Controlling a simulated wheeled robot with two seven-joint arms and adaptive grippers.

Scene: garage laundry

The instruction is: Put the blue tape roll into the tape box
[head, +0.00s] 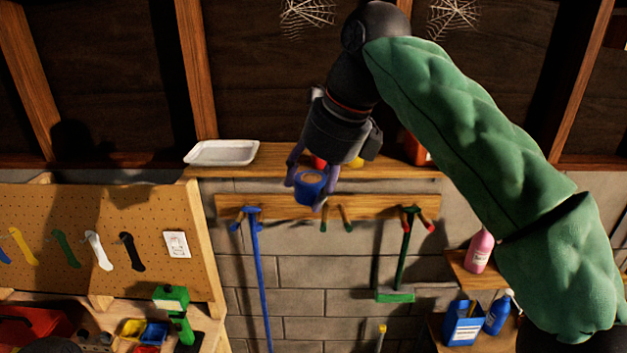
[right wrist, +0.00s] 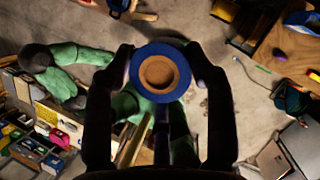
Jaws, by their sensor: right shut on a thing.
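My right gripper (head: 309,190) is shut on the blue tape roll (head: 311,185), in front of the wall shelf in the head view. In the right wrist view the blue tape roll (right wrist: 183,57) shows its round face and brown core, with a dark finger of my right gripper (right wrist: 160,72) on either side. The roll hangs in the air and touches nothing else that I can see. I cannot tell which container is the tape box. My left gripper is not clearly in view.
The wooden shelf (head: 262,160) bears a white tray (head: 222,152) and, at the right, an orange-red item (head: 418,150). Red and yellow things behind my gripper are partly hidden. Below is a peg rail (head: 385,205) with a blue-handled tool (head: 257,260). A pegboard (head: 150,225) stands left.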

